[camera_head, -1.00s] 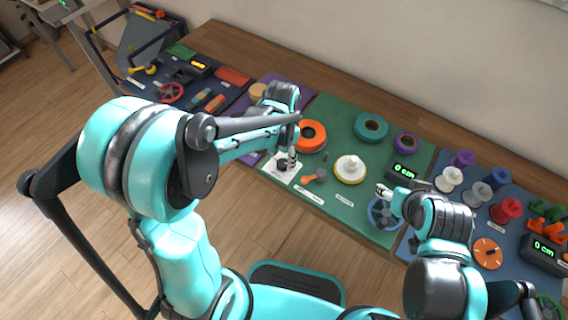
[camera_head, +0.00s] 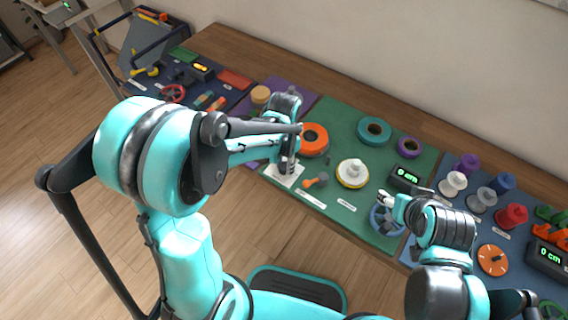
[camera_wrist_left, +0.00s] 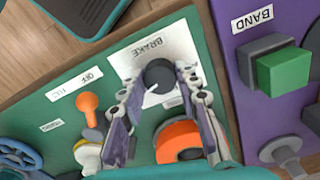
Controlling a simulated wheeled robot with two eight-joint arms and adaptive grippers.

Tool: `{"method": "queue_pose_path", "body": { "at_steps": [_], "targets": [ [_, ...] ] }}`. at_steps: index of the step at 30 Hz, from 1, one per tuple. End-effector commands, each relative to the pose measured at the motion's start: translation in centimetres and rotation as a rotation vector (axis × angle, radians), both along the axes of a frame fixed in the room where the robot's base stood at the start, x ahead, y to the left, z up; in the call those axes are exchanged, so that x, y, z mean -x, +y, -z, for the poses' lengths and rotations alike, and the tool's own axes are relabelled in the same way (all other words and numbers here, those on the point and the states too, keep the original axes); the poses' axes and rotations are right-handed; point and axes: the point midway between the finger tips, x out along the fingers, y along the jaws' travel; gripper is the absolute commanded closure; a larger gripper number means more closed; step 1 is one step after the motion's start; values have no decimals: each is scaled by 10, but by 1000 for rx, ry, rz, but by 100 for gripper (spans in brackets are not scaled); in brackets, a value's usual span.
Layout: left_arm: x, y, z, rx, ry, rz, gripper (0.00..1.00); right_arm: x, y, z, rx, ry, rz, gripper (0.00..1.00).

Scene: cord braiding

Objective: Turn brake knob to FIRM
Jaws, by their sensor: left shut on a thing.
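The brake knob (camera_wrist_left: 160,74) is a dark round knob with a white pointer line, on a white card (camera_wrist_left: 125,64) marked BRAKE, seen in the left wrist view. My left gripper (camera_wrist_left: 159,79) has a finger on either side of the knob and is shut on it. In the head view the left gripper (camera_head: 287,168) is down at the white card (camera_head: 283,180), and hides the knob. The smaller markings on the card are not readable. My right gripper (camera_head: 386,197) is above a blue wheel (camera_head: 377,219); its fingers are too small to judge.
An orange ring (camera_head: 314,134) and an orange-handled lever (camera_head: 312,183) are close to the knob on the green mat (camera_head: 338,118). A white spool (camera_head: 352,172) stands to the right. A purple mat (camera_wrist_left: 263,110) with a green block (camera_wrist_left: 283,72) lies beside it.

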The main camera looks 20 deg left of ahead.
Motion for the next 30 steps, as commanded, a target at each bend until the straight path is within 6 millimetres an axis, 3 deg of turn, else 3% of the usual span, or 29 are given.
{"method": "queue_pose_path", "body": {
  "at_steps": [11,30],
  "targets": [
    [0,0,0,0,0,-181,97,0,0,-1,0,0,0,43],
    [0,0,0,0,0,-780,97,0,0,-3,0,0,0,43]
  ]
}}
